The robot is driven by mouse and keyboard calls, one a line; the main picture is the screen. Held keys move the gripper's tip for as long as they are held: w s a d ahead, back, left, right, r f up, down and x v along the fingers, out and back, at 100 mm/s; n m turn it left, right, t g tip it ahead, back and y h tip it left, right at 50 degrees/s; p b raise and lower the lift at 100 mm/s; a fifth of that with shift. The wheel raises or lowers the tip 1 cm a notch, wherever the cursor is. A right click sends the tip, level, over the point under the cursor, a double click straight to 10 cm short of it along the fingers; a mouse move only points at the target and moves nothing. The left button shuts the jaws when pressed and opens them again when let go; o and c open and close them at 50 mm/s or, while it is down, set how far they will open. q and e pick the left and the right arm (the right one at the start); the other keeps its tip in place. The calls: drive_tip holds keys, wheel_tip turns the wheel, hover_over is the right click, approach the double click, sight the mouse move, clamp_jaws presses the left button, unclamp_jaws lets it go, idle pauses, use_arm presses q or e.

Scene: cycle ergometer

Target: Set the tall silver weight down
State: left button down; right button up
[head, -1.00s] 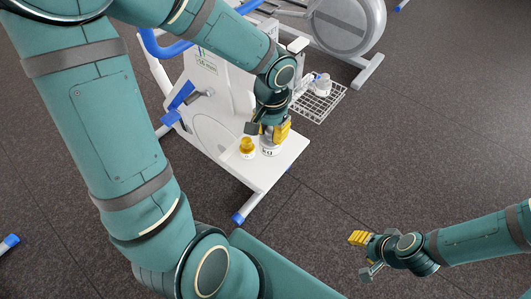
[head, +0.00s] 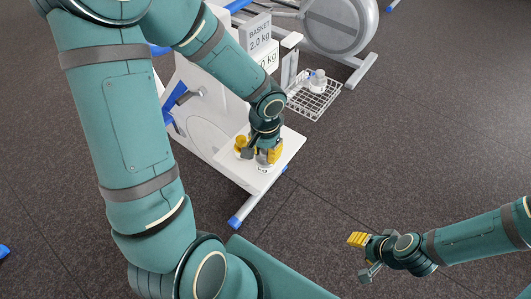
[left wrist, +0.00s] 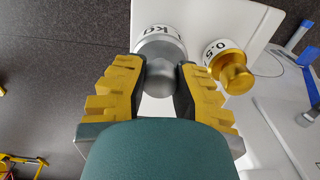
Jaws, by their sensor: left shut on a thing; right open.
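The silver weight (left wrist: 160,76) has a white label ending in "kg" and stands upright between the fingers of my left gripper (left wrist: 160,82). In the head view the weight (head: 263,168) is mostly hidden under my left gripper (head: 268,155), which is shut on it. It is at the surface of the white platform (head: 262,184); I cannot tell whether its base touches. A gold weight (head: 241,143) marked 0.5 stands close beside it; it also shows in the left wrist view (left wrist: 234,72). My right gripper (head: 364,255) is open and empty, low over the floor.
A wire basket (head: 326,103) holds another silver weight (head: 318,82) right of the platform. A sign (head: 260,45) reads "BASKET 2.0 kg". A blue-capped foot (head: 235,222) extends below the platform. A pedal crank (head: 186,94) is at left. Dark floor is clear at right.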

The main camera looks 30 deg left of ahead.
use_arm(q)
drive_tip(key=shift+f, duration=0.2)
drive_tip(key=shift+f, duration=0.1)
drive_tip(key=c, duration=0.9)
unclamp_jaws()
wheel_tip(320, 180, up, 12)
drive_tip(key=p, duration=0.4)
drive_tip(key=s+d+f+n+h, duration=0.1)
drive_tip(key=d+f, duration=0.3)
drive_tip(key=f, duration=0.3)
drive_tip(key=s+d+f+t+h, duration=0.1)
drive_tip(key=s+d+f, duration=0.1)
drive_tip(key=d+f, duration=0.3)
drive_tip(key=s+d+f+n+h, duration=0.1)
drive_tip(key=d+f, duration=0.4)
drive_tip(key=f, duration=0.5)
drive_tip(key=shift+s+d+f+n+t+h, duration=0.1)
drive_tip(key=shift+s+f+n+t+h, duration=0.2)
drive_tip(key=shift+s+h, duration=0.2)
